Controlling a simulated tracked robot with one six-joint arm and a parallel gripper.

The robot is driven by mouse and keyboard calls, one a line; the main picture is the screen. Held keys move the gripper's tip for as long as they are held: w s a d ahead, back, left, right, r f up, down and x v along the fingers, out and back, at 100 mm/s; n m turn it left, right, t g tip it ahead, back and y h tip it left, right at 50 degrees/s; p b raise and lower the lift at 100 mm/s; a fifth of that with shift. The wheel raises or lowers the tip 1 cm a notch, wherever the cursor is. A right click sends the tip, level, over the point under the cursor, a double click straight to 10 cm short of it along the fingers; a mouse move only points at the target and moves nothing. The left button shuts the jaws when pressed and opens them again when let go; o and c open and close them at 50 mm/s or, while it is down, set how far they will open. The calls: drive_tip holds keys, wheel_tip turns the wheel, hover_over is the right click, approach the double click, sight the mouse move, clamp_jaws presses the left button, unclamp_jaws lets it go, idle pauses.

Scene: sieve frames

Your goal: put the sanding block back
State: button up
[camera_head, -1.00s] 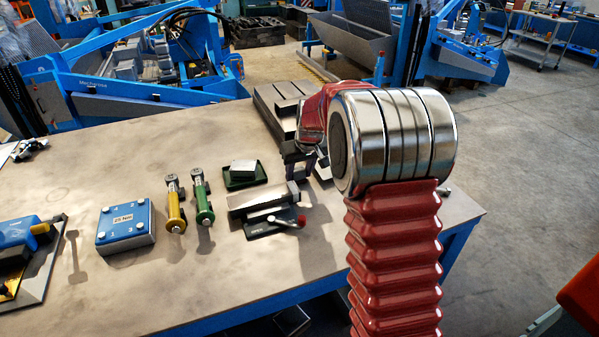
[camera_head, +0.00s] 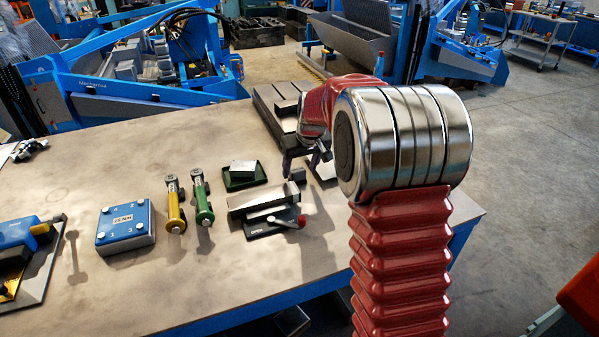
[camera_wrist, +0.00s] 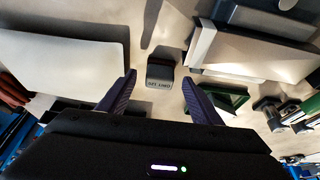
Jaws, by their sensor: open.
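A small dark grey block with printed lettering (camera_wrist: 160,73), seemingly the sanding block, stands on the table in the wrist view. In the head view it seems to be the small block (camera_head: 297,174) just behind the vise. My gripper (camera_wrist: 160,98) is open and empty, its two fingers spread to either side of the block's line. The block shows just beyond the fingertips, roughly centred between them, and I see no contact. In the head view my gripper (camera_head: 303,163) is partly hidden by my own arm.
The vise (camera_head: 262,205) with a red-knobbed handle lies close by. A green tray (camera_head: 232,184) holds a pale block. Yellow (camera_head: 175,208) and green (camera_head: 203,205) tools and a blue box (camera_head: 125,225) stand left. Slotted metal blocks (camera_head: 270,100) lie behind. The front-left table is mostly clear.

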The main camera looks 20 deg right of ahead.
drive_tip(key=v, duration=0.9)
drive_tip(key=shift+s+r, duration=0.1)
idle(0.3)
drive_tip(key=s+a+r, duration=0.3)
drive_tip(key=s+a, duration=0.1)
drive_tip(key=s, duration=0.4)
drive_tip(key=s+a+r, duration=0.2)
drive_tip(key=s+a, duration=0.3)
drive_tip(key=s, duration=0.2)
drive_tip(key=s+a+f, duration=0.2)
drive_tip(key=s, duration=0.7)
drive_tip(key=s+a+f+t, duration=0.1)
drive_tip(key=s+a+f, duration=0.1)
drive_tip(key=s, duration=0.7)
drive_tip(key=shift+s+a+f, duration=0.15)
drive_tip(key=shift+a+f, duration=0.05)
drive_tip(key=shift+a, duration=0.15)
